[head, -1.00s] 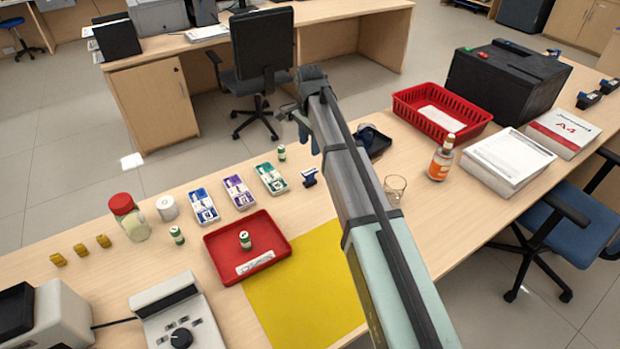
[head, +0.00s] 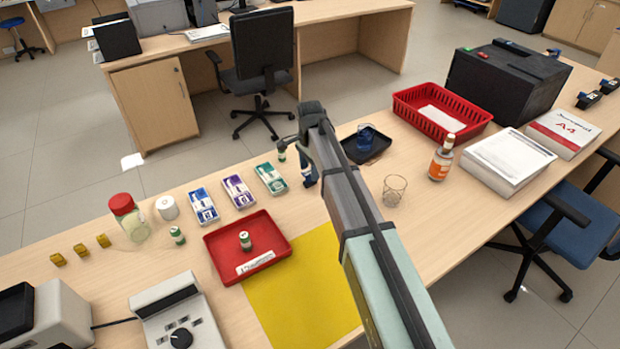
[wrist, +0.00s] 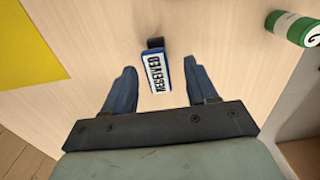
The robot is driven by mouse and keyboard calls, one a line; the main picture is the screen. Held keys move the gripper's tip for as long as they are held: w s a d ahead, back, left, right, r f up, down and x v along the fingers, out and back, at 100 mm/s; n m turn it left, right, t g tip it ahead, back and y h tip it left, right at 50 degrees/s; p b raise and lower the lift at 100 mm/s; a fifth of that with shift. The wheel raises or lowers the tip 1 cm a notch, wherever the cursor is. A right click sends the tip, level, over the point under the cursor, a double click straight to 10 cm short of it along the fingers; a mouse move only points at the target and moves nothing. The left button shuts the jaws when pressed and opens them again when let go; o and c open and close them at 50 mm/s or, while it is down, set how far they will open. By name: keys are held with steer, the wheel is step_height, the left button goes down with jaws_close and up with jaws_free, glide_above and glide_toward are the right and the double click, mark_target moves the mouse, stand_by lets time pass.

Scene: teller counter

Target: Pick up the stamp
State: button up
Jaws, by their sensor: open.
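The stamp (wrist: 157,73) is a small block with a blue casing, a dark end and a white label reading RECEIVED. In the wrist view it lies between and slightly beyond the tips of my open gripper (wrist: 160,80), with bare wood showing on both sides, so neither finger appears to touch it. In the head view my gripper (head: 307,170) is down over the stamp's spot, right of the green-and-white pack. There my gripper and arm hide most of the stamp.
A green-and-white roll (wrist: 291,28) is near the right finger's side. A yellow mat (head: 300,290) and red tray (head: 220,268) lie in front. A black tray (head: 378,150) with a blue item and a glass (head: 395,189) stand to the right.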

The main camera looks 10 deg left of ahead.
steer(key=shift+s+d+f, duration=0.1)
steer(key=shift+s+f, duration=0.05)
steer(key=shift+f, duration=1.65)
steer(key=c, duration=1.1)
steer(key=shift+o, duration=0.2)
